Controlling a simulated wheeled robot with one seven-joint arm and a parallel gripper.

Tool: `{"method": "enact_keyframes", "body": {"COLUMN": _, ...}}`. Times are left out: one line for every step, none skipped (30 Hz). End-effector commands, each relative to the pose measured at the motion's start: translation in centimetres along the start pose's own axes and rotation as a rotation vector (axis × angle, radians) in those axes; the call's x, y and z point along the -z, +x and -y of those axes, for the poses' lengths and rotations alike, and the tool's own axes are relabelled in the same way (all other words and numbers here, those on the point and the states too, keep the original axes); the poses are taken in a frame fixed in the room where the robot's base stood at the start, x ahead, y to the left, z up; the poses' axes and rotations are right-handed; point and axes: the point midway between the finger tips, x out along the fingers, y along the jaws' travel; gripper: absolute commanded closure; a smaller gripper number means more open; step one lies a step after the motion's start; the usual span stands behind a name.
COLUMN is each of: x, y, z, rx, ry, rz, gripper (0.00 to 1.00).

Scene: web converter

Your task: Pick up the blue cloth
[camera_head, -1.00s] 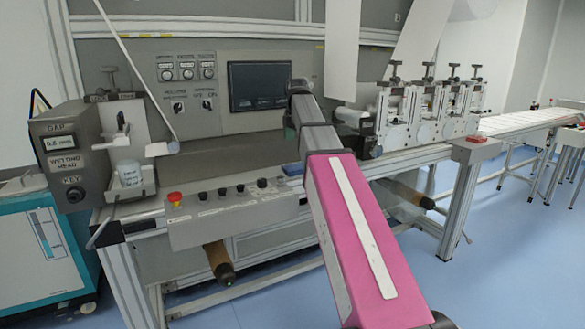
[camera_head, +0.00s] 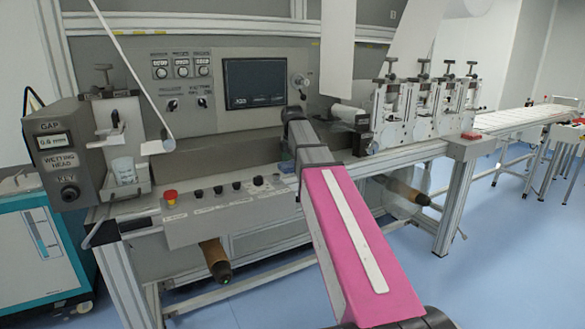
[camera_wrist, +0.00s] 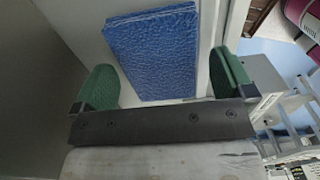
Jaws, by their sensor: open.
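The blue cloth (camera_wrist: 155,50) is a flat, folded, textured blue rectangle lying on a pale surface in the wrist view. A small blue patch beside my arm in the head view (camera_head: 287,166) looks like the same cloth, mostly hidden by the arm. My gripper (camera_wrist: 162,66) is open, with one green finger left of the cloth and one right of it. The fingers look apart from the cloth, and nothing is held. How high they are above it I cannot tell. In the head view the fingers are hidden behind my arm.
A grey control panel with a screen (camera_head: 258,84) stands behind my arm. A red emergency button (camera_head: 170,197) and black knobs line the front ledge. Metal roller units (camera_head: 425,108) stand to the right. A wetting-head box (camera_head: 66,155) and small beaker (camera_head: 124,170) are at left.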

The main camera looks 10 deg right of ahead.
Motion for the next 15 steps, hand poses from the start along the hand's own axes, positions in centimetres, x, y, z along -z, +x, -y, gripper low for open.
{"method": "enact_keyframes", "body": {"x": 0.02, "y": 0.26, "z": 0.03, "rx": 0.0, "ry": 0.0, "rz": 0.0, "gripper": 0.0}}
{"method": "enact_keyframes", "body": {"x": 0.01, "y": 0.32, "z": 0.02, "rx": 0.0, "ry": 0.0, "rz": 0.0, "gripper": 0.0}}
{"method": "enact_keyframes", "body": {"x": 0.01, "y": 0.33, "z": 0.0, "rx": -0.001, "ry": 0.0, "rz": 0.0, "gripper": 0.0}}
{"method": "enact_keyframes", "body": {"x": 0.01, "y": 0.32, "z": -0.01, "rx": -0.001, "ry": 0.0, "rz": 0.0, "gripper": 0.0}}
{"method": "enact_keyframes", "body": {"x": 0.01, "y": 0.31, "z": -0.01, "rx": -0.001, "ry": 0.0, "rz": 0.0, "gripper": 0.0}}
{"method": "enact_keyframes", "body": {"x": 0.0, "y": 0.3, "z": -0.02, "rx": -0.001, "ry": 0.0, "rz": 0.0, "gripper": 0.0}}
{"method": "enact_keyframes", "body": {"x": 0.01, "y": 0.3, "z": -0.02, "rx": -0.001, "ry": 0.0, "rz": 0.0, "gripper": 0.0}}
{"method": "enact_keyframes", "body": {"x": 0.01, "y": 0.3, "z": -0.02, "rx": -0.001, "ry": 0.0, "rz": 0.0, "gripper": 0.06}}
{"method": "enact_keyframes", "body": {"x": 0.01, "y": 0.29, "z": -0.01, "rx": -0.001, "ry": 0.0, "rz": 0.0, "gripper": 0.2}}
{"method": "enact_keyframes", "body": {"x": 0.01, "y": 0.29, "z": -0.02, "rx": -0.001, "ry": 0.0, "rz": 0.0, "gripper": 0.29}}
{"method": "enact_keyframes", "body": {"x": 0.01, "y": 0.29, "z": -0.02, "rx": -0.001, "ry": 0.0, "rz": 0.0, "gripper": 0.39}}
{"method": "enact_keyframes", "body": {"x": 0.01, "y": 0.29, "z": -0.02, "rx": -0.001, "ry": 0.0, "rz": 0.0, "gripper": 0.49}}
{"method": "enact_keyframes", "body": {"x": 0.01, "y": 0.29, "z": -0.02, "rx": -0.001, "ry": 0.0, "rz": 0.0, "gripper": 0.49}}
{"method": "enact_keyframes", "body": {"x": 0.01, "y": 0.29, "z": -0.02, "rx": -0.001, "ry": 0.0, "rz": 0.0, "gripper": 0.49}}
{"method": "enact_keyframes", "body": {"x": 0.01, "y": 0.29, "z": -0.01, "rx": -0.001, "ry": 0.0, "rz": 0.0, "gripper": 0.49}}
